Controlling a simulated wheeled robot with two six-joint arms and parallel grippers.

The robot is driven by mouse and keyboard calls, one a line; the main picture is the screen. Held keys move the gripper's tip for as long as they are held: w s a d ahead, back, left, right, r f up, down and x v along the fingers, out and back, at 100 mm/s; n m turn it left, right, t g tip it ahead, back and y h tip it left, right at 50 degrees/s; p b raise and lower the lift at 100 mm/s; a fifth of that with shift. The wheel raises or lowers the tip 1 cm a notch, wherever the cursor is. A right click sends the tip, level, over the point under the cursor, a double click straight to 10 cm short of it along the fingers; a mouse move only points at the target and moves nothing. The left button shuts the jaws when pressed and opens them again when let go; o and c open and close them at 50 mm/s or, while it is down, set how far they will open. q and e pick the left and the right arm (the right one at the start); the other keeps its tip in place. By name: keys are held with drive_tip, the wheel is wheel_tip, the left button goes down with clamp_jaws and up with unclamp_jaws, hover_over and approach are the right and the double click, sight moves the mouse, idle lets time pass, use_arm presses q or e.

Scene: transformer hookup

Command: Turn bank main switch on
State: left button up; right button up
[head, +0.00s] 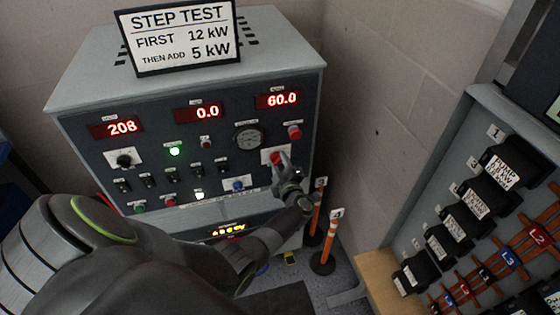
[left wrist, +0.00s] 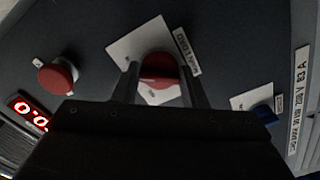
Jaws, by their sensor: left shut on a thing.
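The load bank (head: 185,125) is a grey cabinet with a dark control panel. A red rotary knob (head: 275,157) on a white plate sits at the panel's right side, and I take it to be the bank main switch. My left gripper (head: 284,163) reaches it from the front. In the left wrist view the red knob (left wrist: 160,68) is between the two fingers of my left gripper (left wrist: 160,75), which are shut on it. The fingers partly hide the plate, and I cannot tell the switch position. My right gripper is not in view.
A red mushroom button (head: 294,131) is above the knob and a blue knob (head: 237,185) is to its lower left. A green lamp (head: 175,151) is lit; displays read 208, 0.0 and 60.0.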

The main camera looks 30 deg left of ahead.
use_arm(q)
drive_tip(key=shift+m+p, duration=0.35)
drive_tip(key=shift+m, duration=0.75)
drive_tip(key=o, duration=1)
drive_tip(key=shift+c, duration=0.2)
drive_tip(key=shift+s+d, duration=0.15)
drive_tip(key=shift+d, duration=0.05)
drive_tip(key=p+v, duration=0.4)
drive_tip(key=v, duration=1.3)
drive_tip(key=shift+p, duration=0.3)
